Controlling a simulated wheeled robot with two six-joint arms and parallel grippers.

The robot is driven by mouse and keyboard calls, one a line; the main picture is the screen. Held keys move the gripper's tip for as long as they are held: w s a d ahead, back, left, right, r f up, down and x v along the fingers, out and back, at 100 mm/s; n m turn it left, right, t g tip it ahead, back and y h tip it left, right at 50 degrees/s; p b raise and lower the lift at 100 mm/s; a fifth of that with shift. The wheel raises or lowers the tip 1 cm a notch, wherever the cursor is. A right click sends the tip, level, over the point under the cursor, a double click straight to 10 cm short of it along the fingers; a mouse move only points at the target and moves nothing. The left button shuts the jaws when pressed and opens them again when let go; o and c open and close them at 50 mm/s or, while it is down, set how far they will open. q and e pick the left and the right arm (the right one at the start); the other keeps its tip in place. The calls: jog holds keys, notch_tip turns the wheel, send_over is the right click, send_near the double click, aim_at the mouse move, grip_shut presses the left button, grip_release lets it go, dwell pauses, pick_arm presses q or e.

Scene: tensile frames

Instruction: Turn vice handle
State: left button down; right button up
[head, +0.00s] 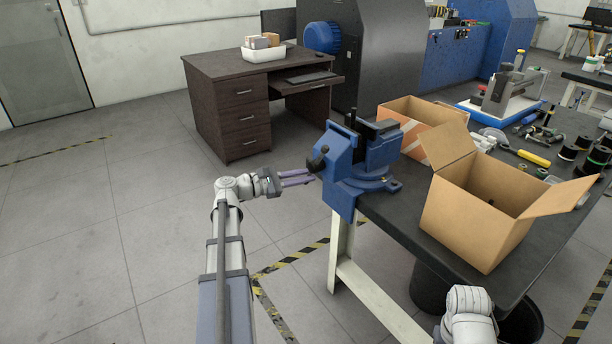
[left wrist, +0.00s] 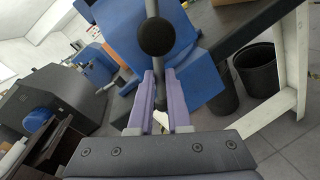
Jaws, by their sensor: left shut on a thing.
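The blue vice (head: 343,160) is mounted at the near left corner of the dark workbench. Its handle (head: 317,164) has black knobs and sits at the vice's left face. My left gripper (head: 312,177) reaches it from the left, its purple fingers level with the handle. In the left wrist view, the fingers (left wrist: 159,78) are shut on the grey bar of the handle, with a round black knob (left wrist: 156,37) just beyond the tips. The blue vice body (left wrist: 202,80) shows behind. My right gripper is out of view; only part of that arm shows at the bottom right.
Two open cardboard boxes (head: 478,215) stand on the workbench (head: 400,222) right of the vice, with tools and spools beyond. A dark desk (head: 228,92) stands behind. Black bins (left wrist: 258,68) are under the bench. The floor left of the bench is clear.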

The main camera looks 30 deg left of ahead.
pick_arm(q)
jog(key=r+m+y+p, duration=0.1)
jog(key=m+p, duration=0.1)
jog(key=m, duration=0.1)
jog(key=a+r+m+y+p, duration=0.1)
jog(key=r+m+p, duration=0.1)
jog(key=m+p, duration=0.1)
jog(key=a+r+m+y+p, duration=0.1)
jog(key=r+m+p, duration=0.1)
jog(key=m, duration=0.3)
jog(key=shift+w+p, duration=0.2)
jog(key=shift+p, duration=0.1)
jog(key=c, duration=1.5)
grip_release()
jog(key=shift+a+f, duration=0.15)
jog(key=o, duration=0.6)
jog(key=shift+w, duration=0.1)
jog(key=shift+o, duration=0.2)
jog(key=p+v, duration=0.1)
jog(key=v, duration=0.6)
jog(key=shift+s, duration=0.4)
